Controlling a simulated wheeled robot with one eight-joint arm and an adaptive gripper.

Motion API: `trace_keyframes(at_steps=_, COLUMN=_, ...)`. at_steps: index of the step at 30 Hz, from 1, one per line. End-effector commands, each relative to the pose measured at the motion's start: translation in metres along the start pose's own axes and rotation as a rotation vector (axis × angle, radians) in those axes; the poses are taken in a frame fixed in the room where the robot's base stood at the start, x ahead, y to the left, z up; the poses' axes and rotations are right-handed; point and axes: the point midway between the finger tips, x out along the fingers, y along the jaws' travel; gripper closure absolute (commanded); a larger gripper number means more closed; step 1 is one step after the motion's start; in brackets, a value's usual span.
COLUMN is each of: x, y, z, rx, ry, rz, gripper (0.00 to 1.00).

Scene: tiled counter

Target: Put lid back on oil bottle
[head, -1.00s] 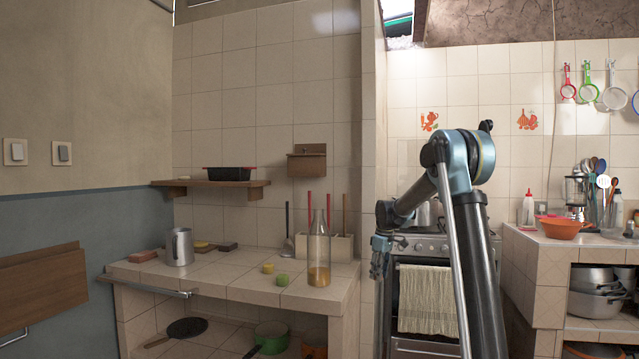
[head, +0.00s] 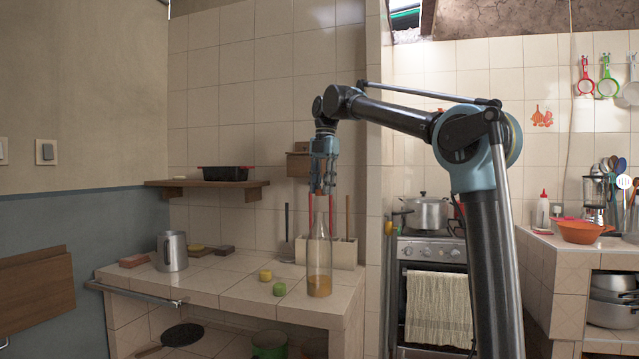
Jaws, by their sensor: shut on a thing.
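The oil bottle (head: 320,255) is clear glass with amber oil at its bottom. It stands upright near the front right of the tiled counter (head: 235,291). My gripper (head: 321,193) points down right over the bottle's neck, with its fingertips at about the height of the mouth. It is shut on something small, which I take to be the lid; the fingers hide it. I cannot tell whether it touches the bottle's mouth.
A yellow item (head: 265,275) and a green item (head: 279,289) lie left of the bottle. A utensil holder (head: 342,254) stands close behind it. A metal jug (head: 172,251) stands at the left. A shelf (head: 207,183) hangs above.

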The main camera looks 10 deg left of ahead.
Motion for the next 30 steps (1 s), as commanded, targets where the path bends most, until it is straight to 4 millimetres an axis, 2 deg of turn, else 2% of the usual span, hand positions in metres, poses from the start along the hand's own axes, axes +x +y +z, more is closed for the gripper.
trace_keyframes(at_steps=3, x=-0.012, y=-0.003, z=-0.019, rx=-0.075, ry=-0.001, rz=-0.009, gripper=0.79)
trace_keyframes(at_steps=8, x=-0.014, y=-0.002, z=-0.028, rx=-0.111, ry=0.0, rz=-0.013, gripper=0.79)
trace_keyframes(at_steps=30, x=0.04, y=0.002, z=-0.026, rx=-0.114, ry=0.0, rz=-0.013, gripper=0.79)
